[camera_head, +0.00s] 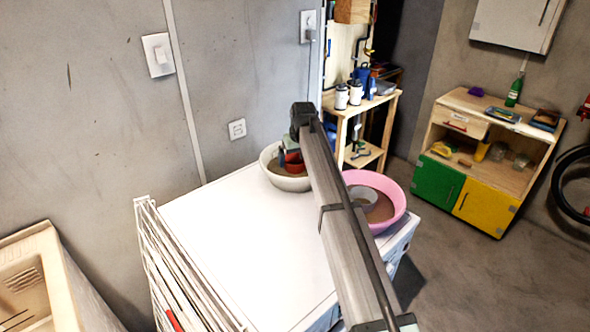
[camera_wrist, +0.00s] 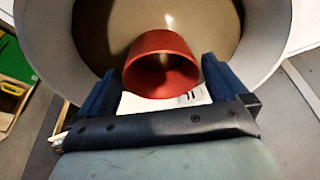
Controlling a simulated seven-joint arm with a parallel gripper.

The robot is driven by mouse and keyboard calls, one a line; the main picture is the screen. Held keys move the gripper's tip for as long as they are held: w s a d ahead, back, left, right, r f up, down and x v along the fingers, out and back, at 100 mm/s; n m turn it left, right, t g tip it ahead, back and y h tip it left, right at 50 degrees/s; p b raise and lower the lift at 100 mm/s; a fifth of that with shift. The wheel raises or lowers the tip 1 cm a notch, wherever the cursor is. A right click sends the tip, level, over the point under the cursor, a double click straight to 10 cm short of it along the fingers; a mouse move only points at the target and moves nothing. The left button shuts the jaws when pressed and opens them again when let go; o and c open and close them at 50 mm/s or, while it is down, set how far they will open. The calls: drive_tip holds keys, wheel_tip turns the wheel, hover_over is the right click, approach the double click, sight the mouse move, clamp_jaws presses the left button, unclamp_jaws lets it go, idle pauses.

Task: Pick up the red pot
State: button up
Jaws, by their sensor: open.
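The red pot (camera_wrist: 160,64) sits inside a pale round basin (camera_wrist: 45,40), its open mouth facing the wrist camera. In the head view the red pot (camera_head: 293,163) shows only partly, in the cream basin (camera_head: 288,183) at the back of the white machine top, partly covered by my arm. My gripper (camera_wrist: 160,88) is open, with one blue-grey finger on each side of the pot. I cannot tell whether the fingers touch it. In the head view the gripper (camera_head: 289,152) is small and reaches down into the cream basin.
A pink basin (camera_head: 397,199) holding a grey bowl (camera_head: 363,197) stands right of my arm on the white top (camera_head: 240,240). The top is clear at front left. A white rack (camera_head: 180,265) stands at its left side, a wooden shelf (camera_head: 385,98) behind.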

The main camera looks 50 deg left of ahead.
drive_tip(key=x, duration=0.5)
drive_tip(key=shift+a, duration=0.1)
drive_tip(key=c, duration=0.8)
